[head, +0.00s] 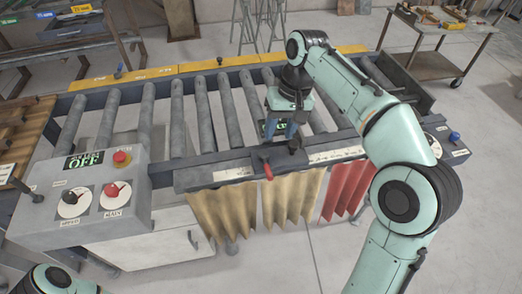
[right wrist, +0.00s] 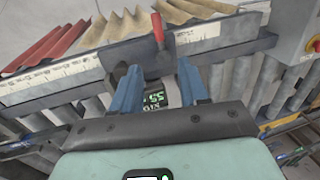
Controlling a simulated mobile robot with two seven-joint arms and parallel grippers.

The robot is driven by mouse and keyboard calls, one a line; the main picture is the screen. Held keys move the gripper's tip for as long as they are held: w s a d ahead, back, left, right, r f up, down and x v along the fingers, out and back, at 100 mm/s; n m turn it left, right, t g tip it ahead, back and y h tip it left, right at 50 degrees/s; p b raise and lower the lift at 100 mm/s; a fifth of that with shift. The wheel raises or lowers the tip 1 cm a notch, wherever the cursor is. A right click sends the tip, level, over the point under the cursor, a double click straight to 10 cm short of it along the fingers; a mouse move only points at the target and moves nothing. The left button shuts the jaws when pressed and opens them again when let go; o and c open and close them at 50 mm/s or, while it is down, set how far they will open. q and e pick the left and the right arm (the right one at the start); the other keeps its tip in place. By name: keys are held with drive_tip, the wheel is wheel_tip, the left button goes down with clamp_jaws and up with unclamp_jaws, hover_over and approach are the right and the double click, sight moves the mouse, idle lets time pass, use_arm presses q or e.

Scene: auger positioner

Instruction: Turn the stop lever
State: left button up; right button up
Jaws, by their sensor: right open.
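The stop lever has a red handle (head: 267,171) and sits on the front rail of the roller conveyor. It also shows as a red lever (right wrist: 157,28) in the right wrist view, beyond my fingertips. My right gripper (head: 282,143) is above the front rail, just behind and to the right of the red handle in the head view. Its two blue fingers (right wrist: 160,72) are apart with nothing held between them. A dark block at the lever's base lies close to the fingertips; whether they touch it I cannot tell. My left gripper is out of view.
A small green-lit display (right wrist: 154,98) shows between the fingers. A grey control box (head: 105,232) with an OFF display, red button (head: 122,158) and two knobs stands at left. Corrugated sheets (head: 291,200) hang below the rail. A cart (head: 437,66) stands back right.

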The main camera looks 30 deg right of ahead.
drive_tip(key=f, duration=0.1)
drive_tip(key=b, duration=0.2)
approach(269, 168)
drive_tip(key=f, duration=0.2)
drive_tip(key=a+f, duration=0.1)
drive_tip(key=f, duration=0.4)
drive_tip(key=shift+a+f+b, duration=0.2)
drive_tip(key=shift+a+b, duration=0.15)
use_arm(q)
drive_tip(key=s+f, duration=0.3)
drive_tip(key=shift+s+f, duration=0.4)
use_arm(e)
drive_tip(key=shift+w+f, duration=0.1)
drive_tip(key=shift+f, duration=0.25)
clamp_jaws()
